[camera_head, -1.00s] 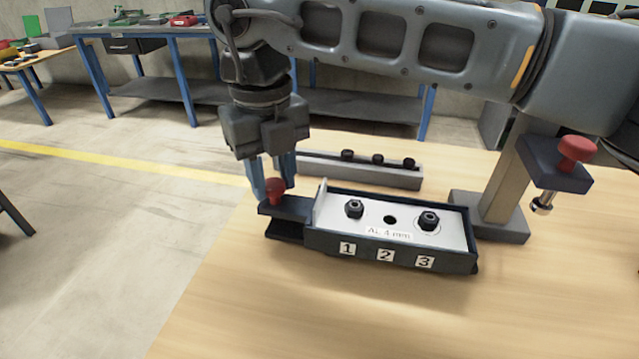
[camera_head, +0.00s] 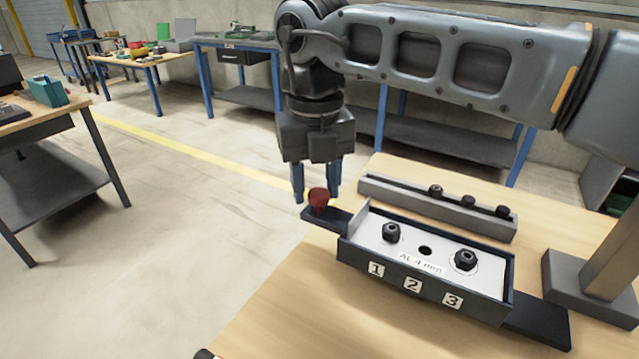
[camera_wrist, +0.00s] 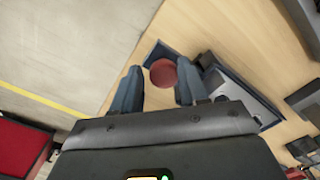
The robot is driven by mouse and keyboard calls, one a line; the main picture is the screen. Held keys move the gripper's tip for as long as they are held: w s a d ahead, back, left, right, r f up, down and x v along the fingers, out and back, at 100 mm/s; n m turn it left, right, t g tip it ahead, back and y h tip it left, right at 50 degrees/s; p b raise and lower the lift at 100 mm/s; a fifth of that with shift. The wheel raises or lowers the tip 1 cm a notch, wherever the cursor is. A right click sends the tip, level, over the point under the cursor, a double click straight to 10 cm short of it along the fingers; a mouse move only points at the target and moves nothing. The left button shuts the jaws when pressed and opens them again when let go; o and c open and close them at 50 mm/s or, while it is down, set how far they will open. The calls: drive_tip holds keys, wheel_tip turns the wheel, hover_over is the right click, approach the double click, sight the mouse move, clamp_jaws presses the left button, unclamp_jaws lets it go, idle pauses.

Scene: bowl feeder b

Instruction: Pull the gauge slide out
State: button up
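The gauge box (camera_head: 385,288) sits on the wooden table, a dark case with a pale top plate labelled "AL 4 mm" and marks 1, 2, 3. A dark tongue (camera_head: 338,222) with a red knob (camera_head: 318,200) juts from its left end. A flat dark plate (camera_head: 540,322) sticks out low at its right end. My gripper (camera_head: 318,190) points down at the red knob, fingers apart. In the wrist view, the knob (camera_wrist: 163,72) lies between the fingertips, with gaps visible beside it, so the grip looks open. Exact finger depth is unclear.
A grey rail (camera_head: 430,205) with several dark knobs lies behind the box. A grey post base (camera_head: 590,285) stands at the right. Bare table lies in front of the box. Other benches stand across the floor.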

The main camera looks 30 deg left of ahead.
drive_tip(key=o, duration=0.3)
drive_tip(key=shift+o, duration=0.2)
wheel_tip(320, 180, up, 8)
drive_tip(key=shift+f, duration=0.15)
idle(0.6)
